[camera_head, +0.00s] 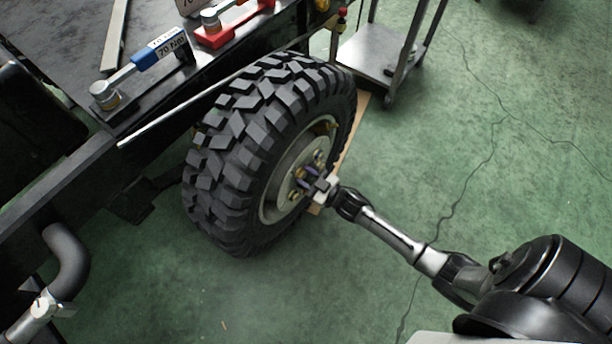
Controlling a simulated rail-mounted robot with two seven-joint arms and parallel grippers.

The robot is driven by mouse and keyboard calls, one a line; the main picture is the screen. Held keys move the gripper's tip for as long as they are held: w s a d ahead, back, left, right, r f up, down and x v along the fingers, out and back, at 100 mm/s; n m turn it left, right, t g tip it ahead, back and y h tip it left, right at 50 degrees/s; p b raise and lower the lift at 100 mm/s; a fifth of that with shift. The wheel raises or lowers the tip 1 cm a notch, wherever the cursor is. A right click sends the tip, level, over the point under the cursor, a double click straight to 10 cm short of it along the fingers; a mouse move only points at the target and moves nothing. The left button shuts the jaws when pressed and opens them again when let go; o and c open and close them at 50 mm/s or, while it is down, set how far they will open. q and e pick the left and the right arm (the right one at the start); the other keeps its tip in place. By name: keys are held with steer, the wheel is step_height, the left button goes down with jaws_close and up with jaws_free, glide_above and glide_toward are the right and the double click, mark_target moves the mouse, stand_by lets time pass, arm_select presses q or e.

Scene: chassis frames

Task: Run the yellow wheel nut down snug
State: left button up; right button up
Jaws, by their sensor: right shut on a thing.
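The black off-road wheel (262,130) stands upright beside the dark chassis frame, with its pale hub (285,182) facing right. Small yellowish nuts or studs show on the hub, one of them (320,158) above my gripper. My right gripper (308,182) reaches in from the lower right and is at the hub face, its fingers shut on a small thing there. A yellowish nut (299,173) shows at the fingertips; they largely hide it, so how far it is seated cannot be told. My left gripper is out of the picture.
A blue torque wrench (160,52) marked 70 Nm and a red tool (232,25) lie on the dark surface above the wheel. A metal trolley (375,55) stands behind the wheel. A grey pipe (66,255) is at lower left. The green floor at right is mostly clear.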

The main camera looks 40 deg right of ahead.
steer(key=m+p, duration=0.3)
steer(key=p, duration=0.2)
steer(key=shift+r+m, duration=0.3)
steer(key=shift+m, duration=0.1)
steer(key=shift+d+f+m+p, duration=0.1)
steer(key=shift+f+m+p, duration=0.15)
steer(key=shift+m+p, duration=0.5)
steer(key=shift+m, duration=0.25)
steer(key=o, duration=0.9)
steer(key=shift+o, duration=0.2)
